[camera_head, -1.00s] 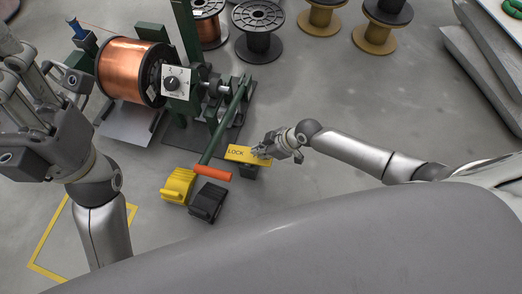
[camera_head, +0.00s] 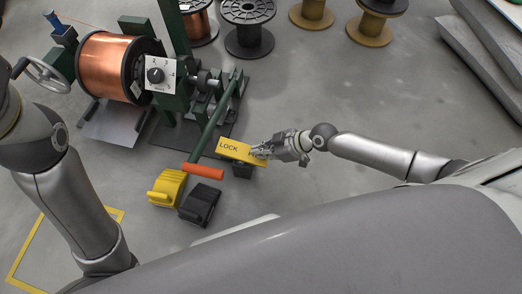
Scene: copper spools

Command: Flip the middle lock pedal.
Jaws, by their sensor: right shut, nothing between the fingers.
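A yellow plate marked LOCK (camera_head: 229,146) sits on a dark base (camera_head: 242,170) at the front of the spool machine. My right gripper (camera_head: 259,152) is shut and empty, with its fingertips at the plate's right end. The fingers hide part of the lettering; I cannot tell whether they touch the plate or hover above it. A yellow pedal (camera_head: 165,187) and a black pedal (camera_head: 200,204) stand on the floor to its left. My left arm is at the left edge, its gripper outside the picture.
A green lever with an orange grip (camera_head: 203,171) lies just left of the plate. The machine holds a copper spool (camera_head: 104,66), a dial box (camera_head: 160,78) and a handwheel (camera_head: 44,75). More spools (camera_head: 248,28) stand behind.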

